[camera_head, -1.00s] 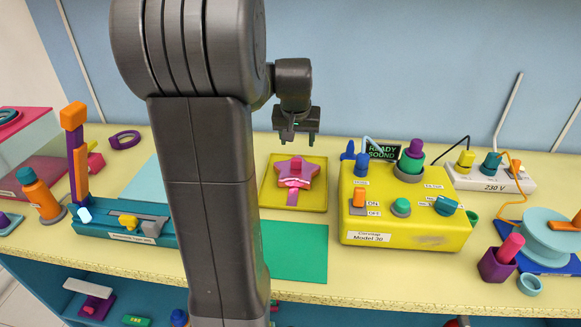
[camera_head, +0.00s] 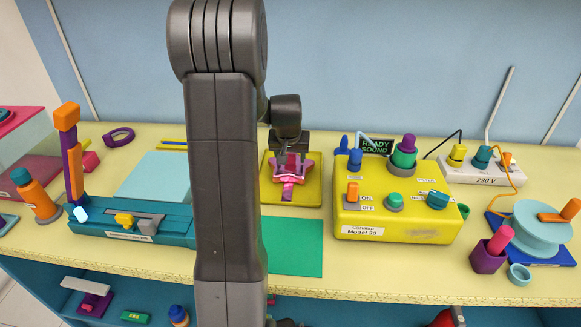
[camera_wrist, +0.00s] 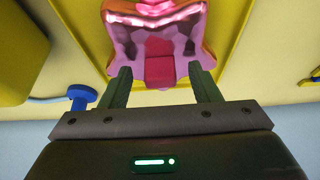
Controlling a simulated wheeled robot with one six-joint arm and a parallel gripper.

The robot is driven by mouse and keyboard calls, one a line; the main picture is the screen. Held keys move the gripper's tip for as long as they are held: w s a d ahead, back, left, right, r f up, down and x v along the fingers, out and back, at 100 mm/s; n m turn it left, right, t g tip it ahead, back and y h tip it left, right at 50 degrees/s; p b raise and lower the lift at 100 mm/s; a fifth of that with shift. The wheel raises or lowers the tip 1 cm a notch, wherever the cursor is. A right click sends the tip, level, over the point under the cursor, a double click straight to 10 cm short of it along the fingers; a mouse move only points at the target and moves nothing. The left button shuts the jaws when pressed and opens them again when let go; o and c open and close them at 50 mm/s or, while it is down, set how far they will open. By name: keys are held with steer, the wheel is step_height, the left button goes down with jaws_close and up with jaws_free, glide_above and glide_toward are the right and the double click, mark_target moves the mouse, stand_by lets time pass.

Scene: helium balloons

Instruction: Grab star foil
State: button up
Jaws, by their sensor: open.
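The pink star foil (camera_head: 291,165) lies on a yellow square tray (camera_head: 310,194) on the counter. A purple-pink tab sticks out at its near side. In the wrist view the shiny star foil (camera_wrist: 197,50) fills the top middle, with a red block-like part at its centre. My gripper (camera_head: 291,157) is right over the far part of the star. In the wrist view my gripper (camera_wrist: 160,82) is open, its two green fingers on either side of the red part. I cannot tell whether the fingers touch the foil.
A yellow machine (camera_head: 400,217) with knobs and switches stands close to the right of the tray. A green mat (camera_head: 296,248) lies in front of it. A teal sealing device (camera_head: 130,222) is at left. A power strip (camera_head: 487,172) and a teal spool (camera_head: 541,232) are farther right.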

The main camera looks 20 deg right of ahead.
steer(key=shift+c, duration=0.5)
jaws_close()
